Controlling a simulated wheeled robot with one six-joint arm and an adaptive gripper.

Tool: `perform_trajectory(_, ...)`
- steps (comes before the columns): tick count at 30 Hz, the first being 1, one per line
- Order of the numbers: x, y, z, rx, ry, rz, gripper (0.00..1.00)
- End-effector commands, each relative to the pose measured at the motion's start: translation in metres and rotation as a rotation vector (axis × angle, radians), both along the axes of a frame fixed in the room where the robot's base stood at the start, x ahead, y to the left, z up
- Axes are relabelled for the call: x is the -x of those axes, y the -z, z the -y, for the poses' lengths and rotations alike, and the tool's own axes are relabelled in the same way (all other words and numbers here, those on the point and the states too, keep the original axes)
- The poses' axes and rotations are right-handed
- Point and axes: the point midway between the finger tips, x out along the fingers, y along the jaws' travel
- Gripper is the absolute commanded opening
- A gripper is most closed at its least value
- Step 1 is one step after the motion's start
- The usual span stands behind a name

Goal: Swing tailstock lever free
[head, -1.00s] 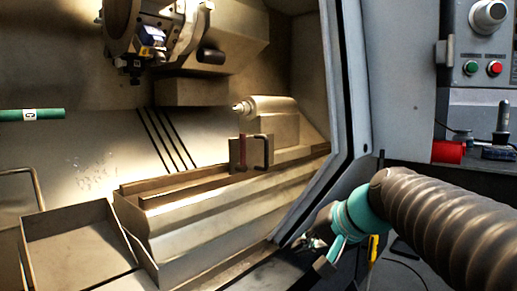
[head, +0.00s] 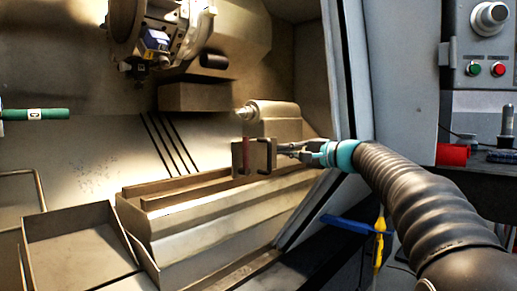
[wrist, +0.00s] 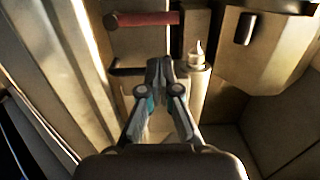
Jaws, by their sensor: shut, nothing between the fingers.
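The tailstock (head: 275,122) stands on the bed inside the lathe, its pointed centre facing left. A red lever (head: 246,155) hangs upright on its front. It also shows in the wrist view as a red bar (wrist: 146,19), beyond my fingertips. A black bracket-shaped handle (head: 267,155) sits just right of the red lever; a dark bar (wrist: 127,71) shows left of my fingertips in the wrist view. My gripper (wrist: 157,68) is shut and empty, its fingers together. In the head view, my gripper (head: 280,150) is right beside the black handle; whether it touches cannot be told.
The door frame (head: 352,80) stands right of the opening, close to my arm. The tool turret (head: 155,35) hangs at the upper left. A metal tray (head: 75,240) is at lower left. A control panel (head: 485,45) and red cylinder (head: 452,155) are at right.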

Motion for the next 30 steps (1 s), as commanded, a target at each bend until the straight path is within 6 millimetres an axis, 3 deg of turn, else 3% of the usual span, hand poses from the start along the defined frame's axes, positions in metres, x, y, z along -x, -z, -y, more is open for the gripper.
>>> perform_trajectory(7, -0.005, 0.000, -0.007, 0.001, 0.000, -0.001, 0.00)
perform_trajectory(21, -0.046, 0.000, -0.068, 0.002, -0.002, -0.001, 0.00)
perform_trajectory(30, -0.057, 0.000, -0.082, 0.002, 0.000, 0.000, 0.00)
